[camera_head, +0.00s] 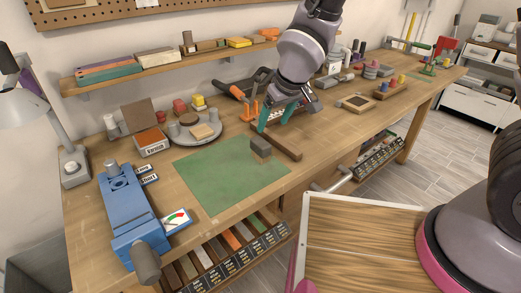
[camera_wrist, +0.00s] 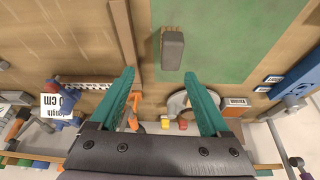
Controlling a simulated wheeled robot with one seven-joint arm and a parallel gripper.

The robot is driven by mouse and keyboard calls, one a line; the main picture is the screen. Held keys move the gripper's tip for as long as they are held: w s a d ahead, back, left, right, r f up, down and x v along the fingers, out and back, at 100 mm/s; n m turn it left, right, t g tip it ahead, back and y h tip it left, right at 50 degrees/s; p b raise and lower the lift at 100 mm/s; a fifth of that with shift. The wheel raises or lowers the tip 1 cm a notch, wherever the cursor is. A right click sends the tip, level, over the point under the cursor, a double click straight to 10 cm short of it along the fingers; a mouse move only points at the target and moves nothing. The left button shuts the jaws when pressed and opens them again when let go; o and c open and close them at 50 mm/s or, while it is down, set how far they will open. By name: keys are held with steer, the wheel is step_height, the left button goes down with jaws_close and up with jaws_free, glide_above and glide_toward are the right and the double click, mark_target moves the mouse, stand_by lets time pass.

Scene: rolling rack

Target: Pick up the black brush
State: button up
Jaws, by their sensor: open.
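A small dark grey block-shaped brush (camera_head: 261,149) with a tan bristle side sits at the upper right edge of the green mat (camera_head: 215,180) on the workbench. In the wrist view the brush (camera_wrist: 172,50) lies ahead of the fingertips, a little right of centre, with its tan bristles (camera_wrist: 168,29) at the far end. My gripper (camera_head: 276,122) has teal fingers and is open and empty. It is above the bench, behind and slightly right of the brush in the head view, and apart from it. The fingers (camera_wrist: 160,75) also show spread in the wrist view.
A long wooden bar (camera_head: 282,142) lies right beside the brush. A round grey tray (camera_head: 193,132) with small items stands to the left. A blue vise (camera_head: 130,205) is at the front left. A wall shelf (camera_head: 165,67) runs behind. The green mat's middle is clear.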

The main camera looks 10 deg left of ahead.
mark_target(262, 143)
steer(key=shift+s+a+f+n, duration=0.15)
steer(key=shift+s+a+f, duration=0.2)
steer(key=shift+f, duration=0.2)
steer(key=shift+s+a+f+n, duration=0.15)
steer(key=shift+s+a+f, duration=0.1)
steer(key=shift+a+f, duration=0.25)
steer(key=x, duration=0.4)
steer(key=shift+w+f, duration=0.1)
steer(key=shift+f, duration=0.15)
steer(key=shift+a+x, duration=0.1)
steer(key=shift+x, duration=1.3)
steer(key=shift+a+x, duration=0.15)
steer(key=shift+x, duration=1.25)
steer(key=shift+w+r, duration=0.15)
jaws_close()
